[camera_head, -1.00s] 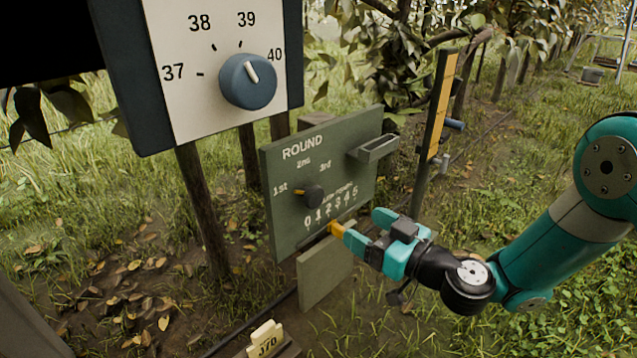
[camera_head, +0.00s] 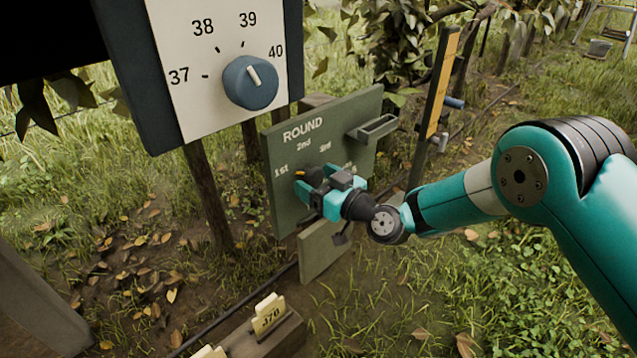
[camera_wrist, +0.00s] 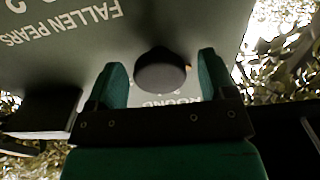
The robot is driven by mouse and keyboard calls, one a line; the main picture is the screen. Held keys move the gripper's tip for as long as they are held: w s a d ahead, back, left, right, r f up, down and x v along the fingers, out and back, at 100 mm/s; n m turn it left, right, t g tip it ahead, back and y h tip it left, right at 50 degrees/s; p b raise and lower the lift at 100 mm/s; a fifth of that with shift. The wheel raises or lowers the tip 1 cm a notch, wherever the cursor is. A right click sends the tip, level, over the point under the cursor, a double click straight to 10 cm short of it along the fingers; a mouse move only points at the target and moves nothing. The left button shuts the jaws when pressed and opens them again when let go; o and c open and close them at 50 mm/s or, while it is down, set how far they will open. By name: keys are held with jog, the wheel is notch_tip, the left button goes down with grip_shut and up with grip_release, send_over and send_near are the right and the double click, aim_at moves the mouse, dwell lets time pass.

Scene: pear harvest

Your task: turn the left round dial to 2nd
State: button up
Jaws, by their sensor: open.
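The black round dial (camera_head: 313,175) sits on the green ROUND board (camera_head: 283,215). A small orange pointer shows at its left side, toward the 1st mark; 2nd and 3rd are printed above. My gripper (camera_head: 317,182) is at the board with its teal fingers open, one on each side of the dial. In the wrist view the dial (camera_wrist: 160,72) lies between the two spread fingers of my gripper (camera_wrist: 163,80), with gaps visible on both sides. The fingers partly hide the dial in the head view.
A larger blue dial (camera_head: 250,83) on a white panel numbered 37 to 40 stands at upper left. A tray-like holder (camera_head: 373,129) juts from the green board's upper right. A post with a yellow strip (camera_head: 438,85) stands to the right. A 370 tag (camera_head: 268,312) is below.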

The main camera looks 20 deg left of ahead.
jog(key=c, duration=0.9)
jog(key=shift+m, duration=0.4)
jog(key=m+p, duration=0.2)
jog(key=m, duration=0.3)
jog(key=shift+s+r+p, duration=0.1)
jog(key=shift+p, duration=0.2)
jog(key=m+p, duration=0.2)
jog(key=m, duration=0.4)
jog(key=shift+a, duration=0.1)
